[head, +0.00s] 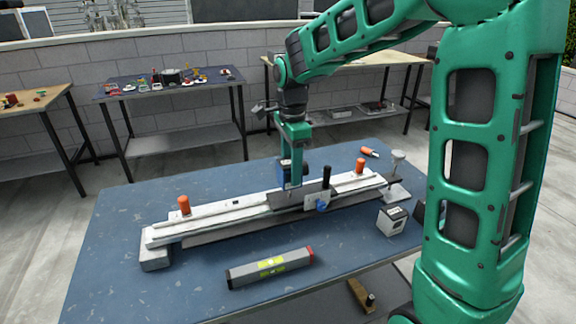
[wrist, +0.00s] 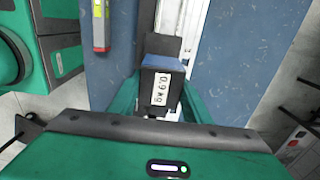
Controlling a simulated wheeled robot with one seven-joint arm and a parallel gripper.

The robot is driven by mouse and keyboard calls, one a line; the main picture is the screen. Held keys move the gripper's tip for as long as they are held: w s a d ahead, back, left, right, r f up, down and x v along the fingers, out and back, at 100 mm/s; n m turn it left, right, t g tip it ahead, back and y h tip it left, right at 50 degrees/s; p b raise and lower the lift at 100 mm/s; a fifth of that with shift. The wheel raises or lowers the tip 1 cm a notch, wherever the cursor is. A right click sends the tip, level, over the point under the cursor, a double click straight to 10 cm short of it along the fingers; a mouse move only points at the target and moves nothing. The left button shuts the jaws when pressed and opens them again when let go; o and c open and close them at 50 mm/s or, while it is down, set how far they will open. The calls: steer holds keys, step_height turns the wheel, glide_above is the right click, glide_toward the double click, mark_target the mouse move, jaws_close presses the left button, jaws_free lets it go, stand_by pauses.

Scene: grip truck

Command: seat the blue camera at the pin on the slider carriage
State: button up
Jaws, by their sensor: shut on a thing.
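The blue camera (head: 284,174) is in my gripper (head: 293,178), low over the slider carriage (head: 290,199), and a green finger partly covers it in the head view. In the wrist view the camera's dark face with a white "0.9 kg" label (wrist: 161,89) and a blue edge lies between the green fingers (wrist: 160,103). I cannot tell whether the camera touches the carriage. The carriage is a dark plate on the pale slider rail (head: 225,216), with a black upright post (head: 327,181) and a blue knob (head: 322,205) to the right. The pin is not clearly visible.
Orange-topped posts stand on the rail at left (head: 184,205) and right (head: 360,166). A grey spirit level (head: 270,268) lies on the blue table in front. A white-grey box (head: 391,220) stands at the right. The table's left front is clear.

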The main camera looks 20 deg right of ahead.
steer(key=shift+f, duration=1.85)
steer(key=shift+f, duration=0.15)
steer(key=o, duration=1.4)
step_height(320, 180, up, 11)
steer(key=shift+f, duration=0.15)
steer(key=shift+d, duration=0.1)
